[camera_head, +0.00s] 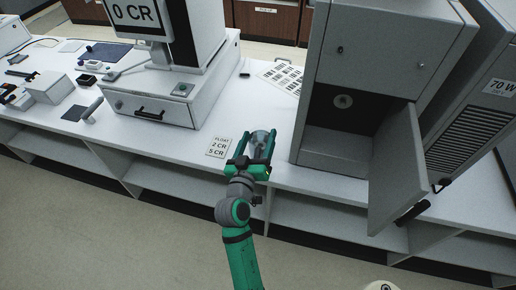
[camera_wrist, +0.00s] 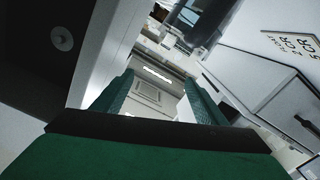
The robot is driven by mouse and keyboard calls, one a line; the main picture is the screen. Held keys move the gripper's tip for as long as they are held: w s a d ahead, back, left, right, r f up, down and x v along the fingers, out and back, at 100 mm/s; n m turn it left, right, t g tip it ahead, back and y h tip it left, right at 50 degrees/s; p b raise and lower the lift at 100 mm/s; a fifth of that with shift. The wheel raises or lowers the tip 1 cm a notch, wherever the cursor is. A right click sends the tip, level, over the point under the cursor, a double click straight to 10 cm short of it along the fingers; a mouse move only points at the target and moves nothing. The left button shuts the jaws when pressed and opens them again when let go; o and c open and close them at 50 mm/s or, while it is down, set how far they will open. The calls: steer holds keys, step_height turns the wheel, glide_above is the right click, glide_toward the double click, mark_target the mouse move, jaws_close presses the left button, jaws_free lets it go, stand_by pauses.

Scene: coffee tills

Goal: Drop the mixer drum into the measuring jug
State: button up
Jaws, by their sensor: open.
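My gripper (camera_head: 258,143) is over the counter, between the till and the open grey cabinet. It also shows in the wrist view (camera_wrist: 157,90), with its two green fingers spread apart. A small grey shape shows at the fingers in the head view; I cannot tell whether it is a separate object or part of my gripper. The wrist view shows nothing clearly held between the fingers. I cannot make out a mixer drum or a measuring jug in either view.
The grey cabinet (camera_head: 389,47) has its lower door (camera_head: 396,170) swung open toward the front. A till (camera_head: 160,108) and a float card (camera_head: 219,147) are left of my gripper. Small items crowd the counter's left end. A vented 70 W unit (camera_head: 475,140) stands far right.

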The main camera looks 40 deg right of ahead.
steer(key=v, duration=0.4)
steer(key=shift+s+a, duration=0.15)
steer(key=shift+s, duration=0.25)
steer(key=s+a+f+n+t+y, duration=0.25)
steer(key=s+a+f+y, duration=0.35)
steer(key=a, duration=0.4)
steer(key=s+a+f+n+t+y, duration=0.1)
steer(key=s+a+f+n+y, duration=0.2)
steer(key=s+a+f, duration=0.5)
steer(key=s+a+r+y, duration=0.2)
steer(key=s+a, duration=0.3)
steer(key=s, duration=0.2)
steer(key=s+a+r+y, duration=0.1)
steer(key=s+a+y, duration=0.1)
steer(key=s+a, duration=0.3)
steer(key=s, duration=0.3)
steer(key=shift+s+r+y, duration=0.2)
steer(key=shift+r+y, duration=0.1)
steer(key=shift+r, duration=0.05)
